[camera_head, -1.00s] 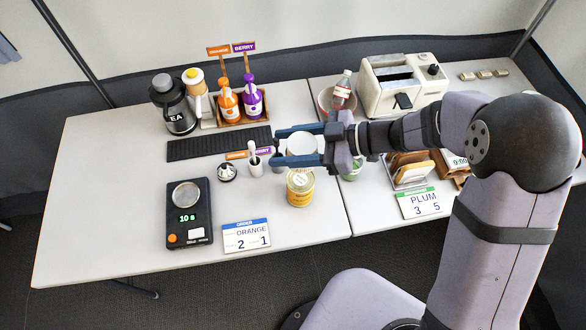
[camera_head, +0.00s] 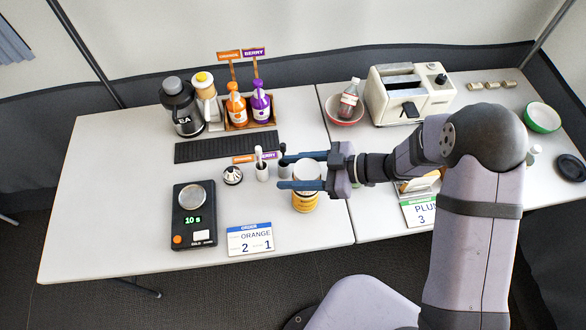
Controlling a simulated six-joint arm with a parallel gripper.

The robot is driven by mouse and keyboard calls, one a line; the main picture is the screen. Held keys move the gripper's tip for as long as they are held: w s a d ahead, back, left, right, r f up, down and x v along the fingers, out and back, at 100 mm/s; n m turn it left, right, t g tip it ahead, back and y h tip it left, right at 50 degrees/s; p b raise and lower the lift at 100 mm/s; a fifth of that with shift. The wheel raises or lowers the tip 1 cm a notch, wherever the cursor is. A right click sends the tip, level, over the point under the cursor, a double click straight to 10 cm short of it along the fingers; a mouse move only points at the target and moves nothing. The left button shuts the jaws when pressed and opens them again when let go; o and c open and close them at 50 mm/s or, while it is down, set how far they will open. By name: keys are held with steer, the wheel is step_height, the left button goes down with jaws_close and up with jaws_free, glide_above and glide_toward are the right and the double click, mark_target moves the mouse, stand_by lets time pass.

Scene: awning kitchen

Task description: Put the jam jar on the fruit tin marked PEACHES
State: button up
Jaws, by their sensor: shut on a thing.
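My gripper (camera_head: 281,172) reaches in from the right with its two blue fingers around a pale, white-topped jar (camera_head: 307,172), shut on it. This looks like the jam jar; its label does not show. A yellow fruit tin (camera_head: 305,203) stands on the table near its front edge, directly below the jar in the picture. Its printing is too small to read, so I cannot confirm PEACHES. The front finger and the jar hide the tin's top. I cannot tell whether jar and tin touch.
A dark mat (camera_head: 225,147) lies behind. A toaster (camera_head: 410,93) and red bowl (camera_head: 344,110) stand at back right.

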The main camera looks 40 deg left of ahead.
steer(key=shift+f, duration=0.1)
steer(key=o, duration=1.2)
steer(key=shift+o, duration=0.2)
steer(key=b+v, duration=0.2)
steer(key=v, duration=1)
steer(key=shift+b, duration=0.35)
steer(key=shift+s, duration=0.1)
